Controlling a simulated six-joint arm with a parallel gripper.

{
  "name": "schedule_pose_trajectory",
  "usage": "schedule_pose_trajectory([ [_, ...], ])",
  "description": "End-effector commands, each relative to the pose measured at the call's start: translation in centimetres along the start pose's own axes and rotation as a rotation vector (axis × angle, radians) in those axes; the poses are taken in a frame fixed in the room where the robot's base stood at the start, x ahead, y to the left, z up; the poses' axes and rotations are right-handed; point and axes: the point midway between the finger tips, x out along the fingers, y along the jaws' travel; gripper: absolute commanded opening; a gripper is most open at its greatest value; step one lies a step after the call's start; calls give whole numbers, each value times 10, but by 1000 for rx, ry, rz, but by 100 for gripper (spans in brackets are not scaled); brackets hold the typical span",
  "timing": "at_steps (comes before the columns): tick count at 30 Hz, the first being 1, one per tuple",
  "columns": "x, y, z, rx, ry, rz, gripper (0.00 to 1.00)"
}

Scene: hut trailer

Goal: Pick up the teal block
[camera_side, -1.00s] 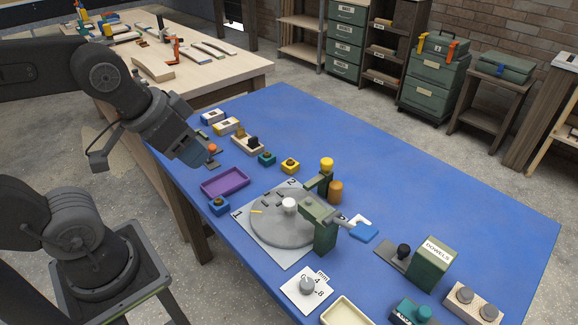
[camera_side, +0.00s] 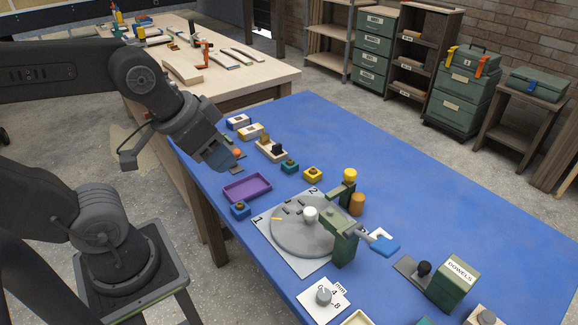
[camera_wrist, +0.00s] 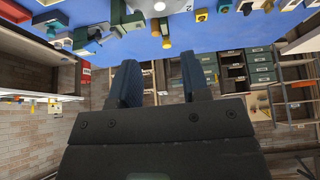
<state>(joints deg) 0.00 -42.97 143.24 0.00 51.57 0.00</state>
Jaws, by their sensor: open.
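The teal block (camera_side: 289,167) is a small block with a dark knob on top. It sits on the blue table (camera_side: 420,190), left of a similar yellow block (camera_side: 313,174) in the side view. My gripper (camera_side: 218,158) is in the air over the table's left edge, to the left of the teal block and apart from it. In the wrist view my gripper (camera_wrist: 158,60) shows two separated fingers with nothing between them. A small teal shape (camera_wrist: 225,5) at that view's top edge may be the block, but I cannot tell.
A purple tray (camera_side: 247,189) and a blue block (camera_side: 240,210) lie in front of the teal block. A black-knobbed piece (camera_side: 271,150) is behind it. A round grey turntable (camera_side: 300,232) with a green post stands nearer. The table's right side is mostly clear.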

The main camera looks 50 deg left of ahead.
Motion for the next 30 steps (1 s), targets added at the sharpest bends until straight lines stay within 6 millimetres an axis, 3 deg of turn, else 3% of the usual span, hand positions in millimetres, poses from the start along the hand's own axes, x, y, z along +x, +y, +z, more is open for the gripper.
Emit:
schedule_pose_trajectory([
  [13,0,0,0,0,0,0,43],
  [23,0,0,0,0,0,0,73],
  [30,0,0,-1,-3,-1,0,74],
])
